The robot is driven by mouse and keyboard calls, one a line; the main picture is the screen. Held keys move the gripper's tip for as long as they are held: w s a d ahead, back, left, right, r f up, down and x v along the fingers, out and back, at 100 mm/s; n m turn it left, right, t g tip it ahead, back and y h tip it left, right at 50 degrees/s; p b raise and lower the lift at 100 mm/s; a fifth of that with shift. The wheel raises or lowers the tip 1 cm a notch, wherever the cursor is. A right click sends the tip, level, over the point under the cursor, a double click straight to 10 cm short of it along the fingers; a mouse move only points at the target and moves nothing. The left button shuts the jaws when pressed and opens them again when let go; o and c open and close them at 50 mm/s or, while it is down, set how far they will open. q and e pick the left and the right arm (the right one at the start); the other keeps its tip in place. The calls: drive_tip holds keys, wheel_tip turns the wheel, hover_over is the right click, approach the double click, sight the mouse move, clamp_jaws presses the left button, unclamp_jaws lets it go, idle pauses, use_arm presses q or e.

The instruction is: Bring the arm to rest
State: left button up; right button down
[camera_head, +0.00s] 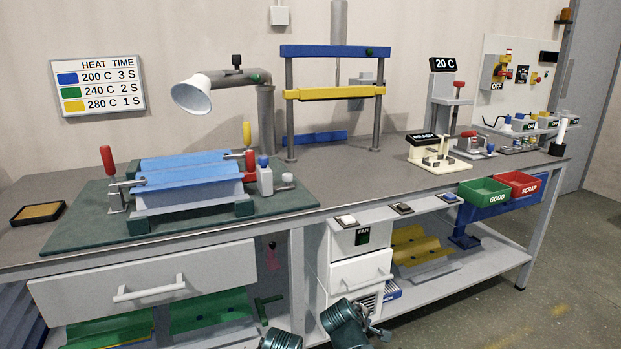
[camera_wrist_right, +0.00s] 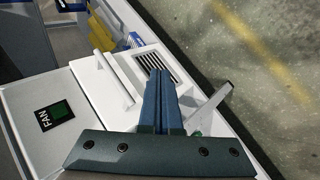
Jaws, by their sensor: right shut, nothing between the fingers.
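My right gripper (camera_wrist_right: 162,92) shows in the right wrist view. Its two dark blue fingers lie together, shut, with nothing between them. Below the fingers in that view are the white drawer fronts and a vented panel (camera_wrist_right: 155,62) of the bench. In the head view, teal joints of my arms (camera_head: 346,326) show at the bottom edge, in front of the bench. My left gripper is in neither view.
The bench top (camera_head: 335,170) carries a blue sheet on a clamping fixture (camera_head: 190,180), a lamp (camera_head: 192,95) and a blue and yellow press frame (camera_head: 335,94). A fan panel (camera_head: 362,236) and drawer (camera_head: 361,270) sit below. Green (camera_head: 490,199) and red bins hang at right. The floor (camera_head: 560,290) is clear.

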drive_tip(key=s+a+f+m+g+y+p, duration=0.1)
drive_tip(key=s+a+f+m+g+y, duration=0.25)
drive_tip(key=s, duration=0.65)
drive_tip(key=s+a+m+g+p, duration=0.15)
drive_tip(key=s+a+g, duration=0.25)
drive_tip(key=s+a, duration=0.45)
wheel_tip(320, 180, up, 36)
drive_tip(key=s+d+m+p, duration=0.1)
drive_tip(key=p, duration=3.4)
drive_tip(key=shift+s+p, duration=0.2)
drive_tip(key=shift+p, duration=0.2)
drive_tip(key=shift+d+f, duration=0.1)
